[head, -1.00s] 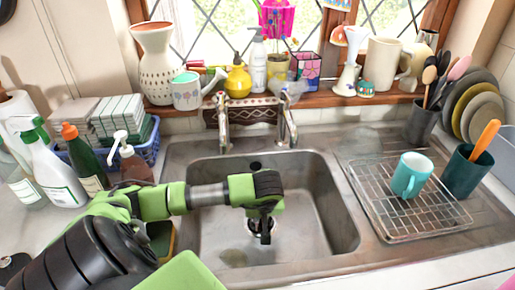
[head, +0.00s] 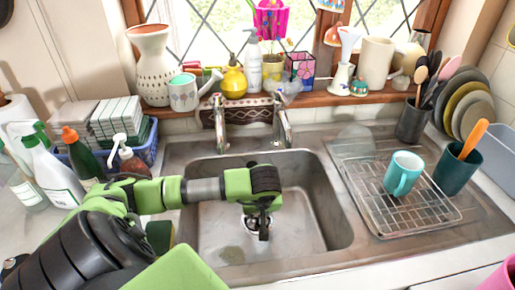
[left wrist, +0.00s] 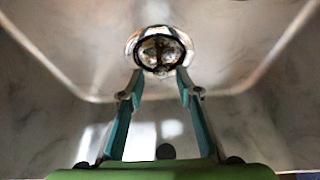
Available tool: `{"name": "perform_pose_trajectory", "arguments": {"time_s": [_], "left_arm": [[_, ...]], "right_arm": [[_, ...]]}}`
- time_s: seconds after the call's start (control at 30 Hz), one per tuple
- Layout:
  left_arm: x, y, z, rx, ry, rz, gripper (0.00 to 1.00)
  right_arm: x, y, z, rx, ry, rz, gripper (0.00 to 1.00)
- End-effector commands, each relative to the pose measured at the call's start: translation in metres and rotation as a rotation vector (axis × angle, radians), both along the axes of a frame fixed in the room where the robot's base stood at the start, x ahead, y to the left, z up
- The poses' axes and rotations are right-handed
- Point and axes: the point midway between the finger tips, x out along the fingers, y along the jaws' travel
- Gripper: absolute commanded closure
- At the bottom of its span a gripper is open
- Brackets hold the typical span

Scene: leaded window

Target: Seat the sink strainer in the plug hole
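The sink strainer (left wrist: 160,52) shows in the left wrist view as a round metal piece with a dark rim, right at my left fingertips (left wrist: 160,76). The left gripper looks shut on its edge. Behind it shows the bright ring of the plug hole (left wrist: 133,42); I cannot tell how much height lies between them. In the head view my left gripper (head: 257,225) points down into the sink (head: 310,210), over the plug hole (head: 247,226). Its fingers partly cover the hole, and the strainer cannot be made out there. My right gripper is out of view.
A wire rack (head: 420,215) with a teal mug (head: 403,173) stands right of the sink. The tap (head: 221,130) rises behind it. Bottles, including a green one (head: 84,158), stand at the left. Pots and vases line the sill. The basin around the gripper is clear.

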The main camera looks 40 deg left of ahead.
Motion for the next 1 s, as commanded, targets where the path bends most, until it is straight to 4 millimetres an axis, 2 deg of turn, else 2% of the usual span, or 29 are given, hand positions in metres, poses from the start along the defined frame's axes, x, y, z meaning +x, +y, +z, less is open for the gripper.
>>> {"name": "perform_pose_trajectory", "arguments": {"time_s": [0.03,0.1,0.4,0.6,1.0], "left_arm": [[-0.002,-0.003,0.018,0.000,-0.001,-0.003,0.69],[-0.006,-0.007,0.031,0.001,-0.001,-0.002,0.69],[-0.017,-0.022,0.073,0.000,0.000,-0.001,0.69],[-0.021,-0.026,0.083,0.002,0.000,-0.001,0.69],[-0.021,-0.026,0.083,0.001,0.000,0.000,0.69]], "right_arm": [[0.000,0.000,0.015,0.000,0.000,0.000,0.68],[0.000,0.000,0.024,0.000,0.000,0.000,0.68],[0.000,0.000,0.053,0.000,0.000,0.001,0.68],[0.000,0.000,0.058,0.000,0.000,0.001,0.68],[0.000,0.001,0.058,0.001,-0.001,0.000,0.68]]}}
